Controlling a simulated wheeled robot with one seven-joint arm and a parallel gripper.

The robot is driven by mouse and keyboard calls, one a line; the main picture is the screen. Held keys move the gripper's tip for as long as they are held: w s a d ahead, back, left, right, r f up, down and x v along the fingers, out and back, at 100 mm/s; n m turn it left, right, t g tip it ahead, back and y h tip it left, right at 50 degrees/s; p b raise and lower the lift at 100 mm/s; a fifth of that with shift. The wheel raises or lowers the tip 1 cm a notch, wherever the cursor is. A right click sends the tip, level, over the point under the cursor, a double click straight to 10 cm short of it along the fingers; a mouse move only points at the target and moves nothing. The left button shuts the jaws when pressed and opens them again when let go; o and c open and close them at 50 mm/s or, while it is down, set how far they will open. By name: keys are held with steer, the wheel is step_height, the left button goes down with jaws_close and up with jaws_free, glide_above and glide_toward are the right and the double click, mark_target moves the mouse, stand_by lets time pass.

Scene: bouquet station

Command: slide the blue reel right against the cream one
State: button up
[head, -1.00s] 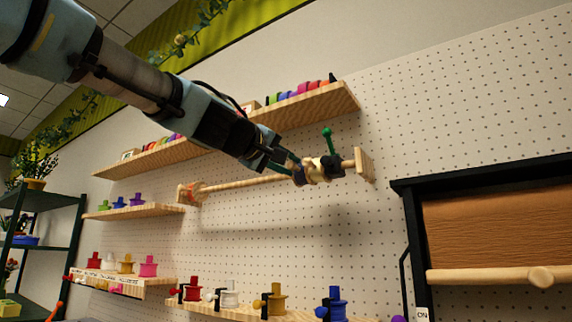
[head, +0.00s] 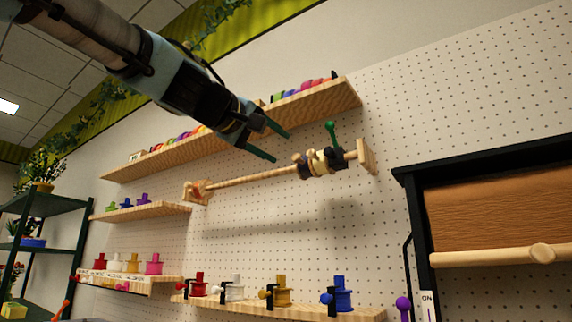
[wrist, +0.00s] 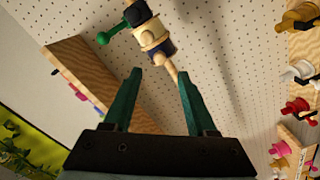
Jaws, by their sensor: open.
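The blue reel (head: 305,166), very dark navy here, is on the wooden rod (head: 250,181) near its right end. It also shows in the wrist view (wrist: 161,52). The cream reel (head: 319,161) is just right of it, and the two look touching, with no gap visible. The cream reel also shows in the wrist view (wrist: 149,32). Past it is a dark piece with a green-knobbed lever (head: 331,133). My gripper (head: 281,147) is open and empty, up and left of the reels. In the wrist view its fingers (wrist: 159,74) point toward the rod, apart from the reels.
A long shelf (head: 230,126) with coloured rolls runs above the rod. Wooden brackets hold the rod at left (head: 197,191) and right (head: 367,155). Lower shelves hold coloured spools, such as a blue one (head: 340,294). A black-framed paper roll (head: 495,215) is at the right.

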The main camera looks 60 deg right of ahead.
steer(key=a+b, duration=0.1)
steer(key=a, duration=0.2)
steer(key=shift+w+a, duration=0.1)
steer(key=shift+a, duration=0.15)
stand_by(0.4)
steer(key=w+a+f+n+t+y+p, duration=0.1)
steer(key=w+a+f+n+t+y, duration=0.2)
steer(key=w+f, duration=1)
steer(key=w+a+f+n+t+y, duration=0.1)
steer(key=w+a+f+t+y, duration=0.3)
steer(key=w+f, duration=0.9)
steer(key=w+a+f+n+y+p, duration=0.1)
steer(key=w+a+f+y, duration=0.25)
steer(key=a+f, duration=0.5)
steer(key=w+a+f+y, duration=0.2)
steer(key=w+a+f, duration=0.2)
steer(key=a+f, duration=0.45)
steer(key=s+a+f+g+y, duration=0.1)
steer(key=s+a+f, duration=0.2)
steer(key=a+f, duration=0.3)
steer(key=s+a+f+n+g+y+p, duration=0.1)
steer(key=s+a+f+g+y, duration=0.1)
steer(key=a+f, duration=0.4)
steer(key=s+a+f+g+y, duration=0.1)
steer(key=s+a+f, duration=0.4)
steer(key=a, duration=0.9)
steer(key=shift+f+n+y+p, duration=0.3)
steer(key=shift+f+y, duration=0.1)
steer(key=shift+y, duration=0.25)
